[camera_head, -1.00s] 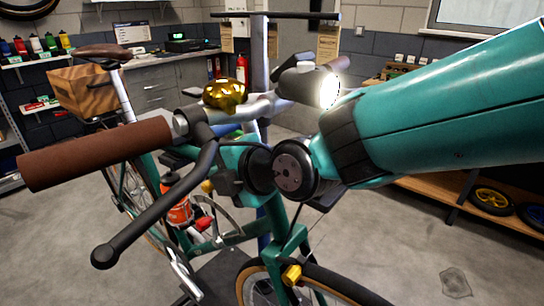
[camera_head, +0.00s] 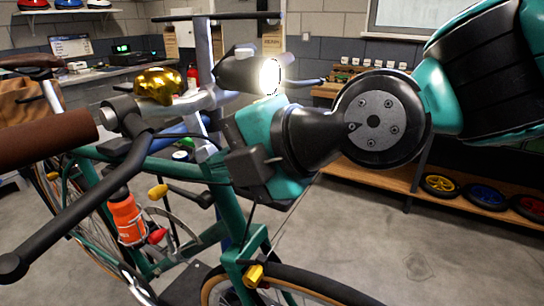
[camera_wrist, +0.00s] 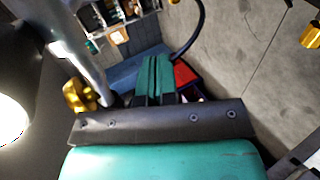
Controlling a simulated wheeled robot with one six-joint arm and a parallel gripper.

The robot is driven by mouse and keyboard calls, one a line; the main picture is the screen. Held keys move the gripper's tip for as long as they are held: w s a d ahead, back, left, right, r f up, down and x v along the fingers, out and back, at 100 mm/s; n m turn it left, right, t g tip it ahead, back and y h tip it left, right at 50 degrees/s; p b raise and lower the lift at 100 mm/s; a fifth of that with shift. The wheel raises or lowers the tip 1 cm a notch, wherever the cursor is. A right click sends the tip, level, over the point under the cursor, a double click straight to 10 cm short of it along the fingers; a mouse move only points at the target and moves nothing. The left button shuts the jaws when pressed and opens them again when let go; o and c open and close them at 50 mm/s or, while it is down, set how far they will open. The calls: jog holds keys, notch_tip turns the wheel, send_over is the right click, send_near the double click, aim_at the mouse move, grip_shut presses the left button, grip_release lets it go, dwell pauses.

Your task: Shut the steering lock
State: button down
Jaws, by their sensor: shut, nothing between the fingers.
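My gripper (camera_wrist: 157,63) shows in the wrist view as two teal fingers lying together, shut and empty, beyond a dark plate. A gold part (camera_wrist: 78,95) sits left of the fingers, beside a silver tube, apart from them. I cannot tell if it is the steering lock. In the head view my wrist is in front of the bicycle's head tube area and hides part of it, and the fingertips cannot be made out. The teal bicycle (camera_head: 230,210) stands upright, with a gold bell (camera_head: 157,85) on its handlebar. I cannot pick out the steering lock for sure.
A brown handlebar grip (camera_head: 45,140) and a black brake lever (camera_head: 75,215) reach out at the left. A lit headlight (camera_head: 268,76) is close above my wrist. A wooden shelf (camera_head: 405,187) with small wheels stands behind at the right. The floor at lower right is clear.

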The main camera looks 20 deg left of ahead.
jog(key=shift+v, duration=2)
jog(key=s+d+f+m+g+h, duration=0.1)
jog(key=s+d+f+m+h, duration=0.1)
jog(key=d+m, duration=0.6)
jog(key=s+d+f+m+g+h+p, duration=0.1)
jog(key=s+d+f+m+h, duration=0.1)
jog(key=d+m, duration=0.7)
jog(key=s+d+f+m+h+p, duration=0.1)
jog(key=d+f+m+h, duration=0.3)
jog(key=d+m, duration=0.4)
jog(key=shift+s+d+f+m+g, duration=0.35)
jog(key=shift+s+f+m+g, duration=0.15)
jog(key=shift+m, duration=0.2)
